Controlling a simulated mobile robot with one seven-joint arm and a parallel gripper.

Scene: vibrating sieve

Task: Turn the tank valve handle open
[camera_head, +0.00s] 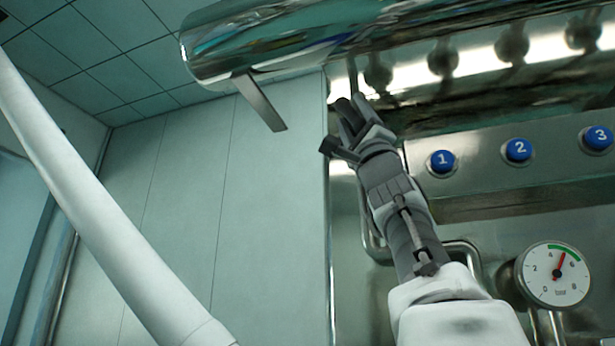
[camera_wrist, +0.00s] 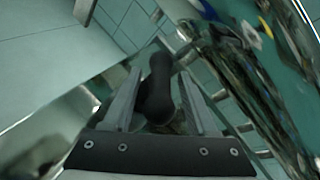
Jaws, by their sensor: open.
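A black rounded handle (camera_wrist: 157,92) shows in the wrist view, standing between the two grey fingers of my gripper (camera_wrist: 160,85). The fingers are apart on either side of it, and I cannot tell whether either one touches it. In the head view my gripper (camera_head: 350,112) is raised below the shiny metal tank (camera_head: 300,40), left of the numbered buttons. The handle cannot be told clearly from the dark gripper parts there.
A flat metal strip (camera_head: 258,102) hangs from the tank's left end. Blue buttons 1 (camera_head: 441,161), 2 (camera_head: 517,150) and 3 (camera_head: 598,138) sit on a metal panel to the right. A round gauge (camera_head: 553,275) is below them. Open space lies left of my gripper.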

